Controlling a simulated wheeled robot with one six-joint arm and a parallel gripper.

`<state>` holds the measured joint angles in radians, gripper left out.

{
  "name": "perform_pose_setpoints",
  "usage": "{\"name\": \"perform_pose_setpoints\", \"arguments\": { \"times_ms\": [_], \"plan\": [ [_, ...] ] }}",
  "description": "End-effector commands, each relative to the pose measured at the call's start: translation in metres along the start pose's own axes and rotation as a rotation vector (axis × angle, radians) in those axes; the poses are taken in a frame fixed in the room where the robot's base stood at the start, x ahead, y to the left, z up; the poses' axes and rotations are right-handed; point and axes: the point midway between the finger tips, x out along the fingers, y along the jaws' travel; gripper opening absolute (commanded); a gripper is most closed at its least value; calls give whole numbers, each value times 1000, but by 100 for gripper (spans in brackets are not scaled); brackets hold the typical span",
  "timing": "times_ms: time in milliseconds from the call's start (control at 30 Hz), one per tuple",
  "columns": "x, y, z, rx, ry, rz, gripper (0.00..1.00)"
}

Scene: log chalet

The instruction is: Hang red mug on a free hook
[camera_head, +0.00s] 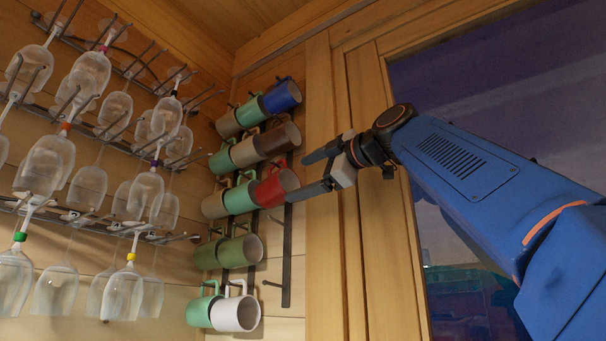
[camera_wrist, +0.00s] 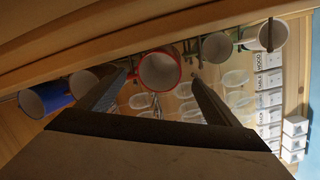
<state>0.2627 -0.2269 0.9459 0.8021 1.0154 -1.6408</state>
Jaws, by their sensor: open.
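The red mug (camera_head: 272,190) hangs at the right end of the third row of a wall mug rack (camera_head: 287,250), its open mouth facing right. My gripper (camera_head: 299,177) is open, its two dark fingers reaching left toward the mug's mouth. In the wrist view the red mug (camera_wrist: 160,72) shows its rim and pale inside between the fingertips (camera_wrist: 158,77). The left fingertip appears close to the rim; I cannot tell whether it touches. Below the red mug, a bare hook (camera_head: 276,220) and another lower bare hook (camera_head: 272,284) stick out of the right column.
A blue mug (camera_head: 282,96) and a brown mug (camera_head: 280,139) hang above the red one. An olive mug (camera_head: 241,250) and a white mug (camera_head: 236,313) hang lower left. Stemmed glasses (camera_head: 88,72) hang on racks at left. A wooden post (camera_head: 325,250) stands right of the rack.

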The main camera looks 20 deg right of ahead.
Motion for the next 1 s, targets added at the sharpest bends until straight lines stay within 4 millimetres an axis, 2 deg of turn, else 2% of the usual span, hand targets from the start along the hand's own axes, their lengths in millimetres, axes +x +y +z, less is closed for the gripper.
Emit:
{"name": "perform_pose_setpoints", "arguments": {
  "times_ms": [1000],
  "plan": [
    [25, 0, 0, 0, 0, 0, 85]
  ]
}}
